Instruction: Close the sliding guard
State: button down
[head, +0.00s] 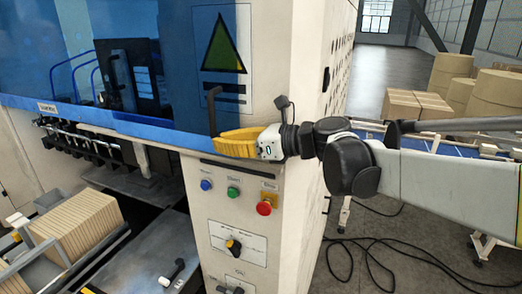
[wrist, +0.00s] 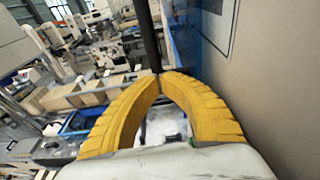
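The sliding guard (head: 130,55) is a blue see-through panel across the machine's upper front; its blue also shows in the wrist view (wrist: 186,50). A dark upright handle (head: 212,105) stands at its right part, beside a green warning triangle. The handle also shows as a black bar in the wrist view (wrist: 149,38). My gripper (head: 216,146) has yellow ribbed fingers reaching left along the guard's lower edge. In the wrist view its fingertips (wrist: 160,75) come together at the bar's lower end, bowed and seemingly shut on it. The exact contact is hidden by the tips.
Below the guard is an open machine bay with a stack of brown sheets (head: 75,228). A control panel has blue, green and red buttons (head: 264,208) just below my gripper. Cables (head: 385,255) lie on the floor right. Cartons (head: 415,105) and rolls stand behind.

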aim_at(196, 126)
jog(key=r+x, duration=0.1)
jog(key=x, duration=0.6)
jog(key=r+b+x, duration=0.1)
jog(key=x, duration=0.5)
jog(key=r+x, duration=0.1)
jog(key=x, duration=0.6)
jog(key=shift+w+a+r+b, duration=0.3)
jog(key=shift+w+a+r, duration=0.15)
jog(key=shift+a, duration=0.15)
